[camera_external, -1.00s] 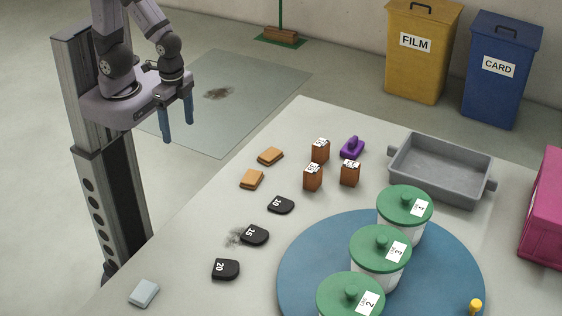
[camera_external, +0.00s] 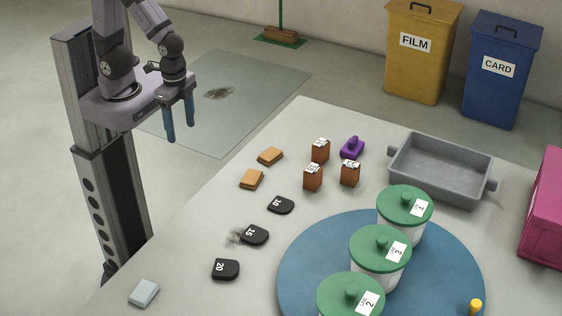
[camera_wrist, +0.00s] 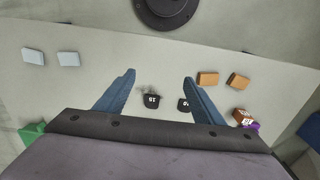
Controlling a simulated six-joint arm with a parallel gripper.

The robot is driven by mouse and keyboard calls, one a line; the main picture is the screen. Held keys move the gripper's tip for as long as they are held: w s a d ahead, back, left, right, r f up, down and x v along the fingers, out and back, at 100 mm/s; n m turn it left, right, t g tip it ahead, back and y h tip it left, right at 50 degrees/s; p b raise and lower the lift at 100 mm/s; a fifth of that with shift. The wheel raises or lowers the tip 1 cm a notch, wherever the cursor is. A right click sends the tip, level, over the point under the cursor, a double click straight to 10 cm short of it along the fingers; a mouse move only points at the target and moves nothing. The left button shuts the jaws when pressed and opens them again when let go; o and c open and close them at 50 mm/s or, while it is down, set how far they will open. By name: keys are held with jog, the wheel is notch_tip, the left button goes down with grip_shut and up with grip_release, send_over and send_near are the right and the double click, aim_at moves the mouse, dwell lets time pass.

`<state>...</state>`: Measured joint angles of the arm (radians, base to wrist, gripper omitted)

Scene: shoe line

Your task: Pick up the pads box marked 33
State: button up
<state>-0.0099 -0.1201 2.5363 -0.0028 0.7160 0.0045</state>
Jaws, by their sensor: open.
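Three small brown boxes with white labelled tops stand upright and close together on the table: a back one (camera_external: 320,153), a front one (camera_external: 312,180) and a right one (camera_external: 350,175). Their numbers are too small to read, so I cannot tell which is marked 33. In the wrist view a brown box (camera_wrist: 241,116) shows at the right, partly overlapping other items. My gripper (camera_external: 180,126) is open and empty, to the left of the table and well away from the boxes. Its two blue fingers (camera_wrist: 159,76) are spread apart in the wrist view.
A purple item (camera_external: 352,147) stands beside the boxes. Orange pads (camera_external: 270,156), black numbered pieces (camera_external: 281,205) and a pale block (camera_external: 144,292) lie nearer. A grey tray (camera_external: 440,190) is at the right; green-lidded tubs (camera_external: 380,245) stand on a blue disc (camera_external: 300,285).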

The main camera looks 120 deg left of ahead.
jog(key=w+a+f+t+b, duration=0.1)
jog(key=w+a+f+b, duration=0.2)
jog(key=w, duration=0.4)
jog(key=w+a+f+t+b, duration=0.1)
jog(key=w+a+f+b, duration=0.1)
jog(key=w+b, duration=0.3)
jog(key=n+t+y+b, duration=0.3)
jog(key=b, duration=1)
send_near(349, 165)
jog(key=f, duration=0.2)
jog(key=shift+w+a+r+p+x, duration=0.1)
jog(key=shift+x, duration=1.15)
jog(key=shift+w+a+r+p+x, duration=0.1)
jog(key=shift+w+p+x, duration=0.05)
jog(key=shift+x, duration=1.1)
jog(key=shift+w+a+r+p+x, duration=0.1)
jog(key=shift+x, duration=1.15)
jog(key=c, duration=1.2)
